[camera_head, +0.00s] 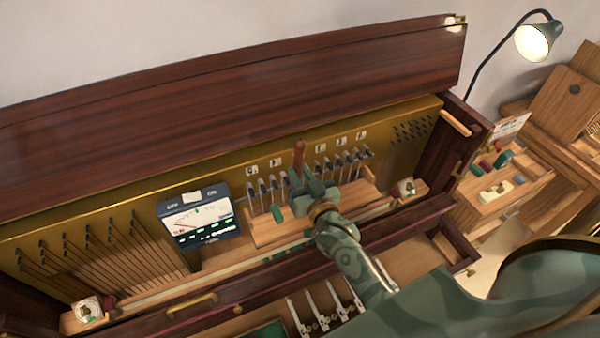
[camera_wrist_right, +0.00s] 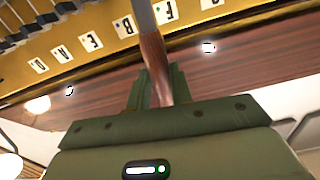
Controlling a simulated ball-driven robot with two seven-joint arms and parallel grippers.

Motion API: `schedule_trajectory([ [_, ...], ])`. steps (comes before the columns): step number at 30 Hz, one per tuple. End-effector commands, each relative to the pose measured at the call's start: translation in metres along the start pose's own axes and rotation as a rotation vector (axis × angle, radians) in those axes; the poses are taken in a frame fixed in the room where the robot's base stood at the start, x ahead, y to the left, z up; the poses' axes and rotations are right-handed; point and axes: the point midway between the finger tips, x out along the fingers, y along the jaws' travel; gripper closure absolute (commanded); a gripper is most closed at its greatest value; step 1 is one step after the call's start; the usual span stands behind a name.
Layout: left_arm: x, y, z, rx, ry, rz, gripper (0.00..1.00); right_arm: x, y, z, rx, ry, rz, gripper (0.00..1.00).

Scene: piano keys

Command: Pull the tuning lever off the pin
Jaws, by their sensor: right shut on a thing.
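The tuning lever has a reddish-brown wooden handle (camera_head: 299,154) that stands up above my right gripper (camera_head: 308,180) in the head view. In the right wrist view the wooden handle (camera_wrist_right: 154,62) runs between the green fingers of my right gripper (camera_wrist_right: 153,88), with a grey metal shaft (camera_wrist_right: 144,15) beyond it. My right gripper is shut on the handle. Several tuning pins (camera_head: 352,160) stand in a row in the open piano, under small letter cards. The lever's far end is out of frame, so I cannot tell whether it sits on a pin. My left gripper is not in view.
A meter (camera_head: 197,216) stands left of the pins. A small green piece (camera_head: 277,214) is by the pin row. The raised dark wooden lid (camera_head: 230,75) lies behind. A lamp (camera_head: 533,40) and a wooden tray (camera_head: 500,195) are at the right.

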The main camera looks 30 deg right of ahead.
Motion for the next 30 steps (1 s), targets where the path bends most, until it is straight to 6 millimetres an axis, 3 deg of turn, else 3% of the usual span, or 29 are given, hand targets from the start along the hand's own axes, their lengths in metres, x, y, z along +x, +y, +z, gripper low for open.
schedule_trajectory([
  [18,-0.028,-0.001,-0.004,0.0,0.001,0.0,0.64,-0.055,0.0,-0.002,0.0,-0.001,0.0,1.0],
  [30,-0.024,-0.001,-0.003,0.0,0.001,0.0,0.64,-0.057,-0.001,0.002,0.0,0.001,-0.003,1.0],
])
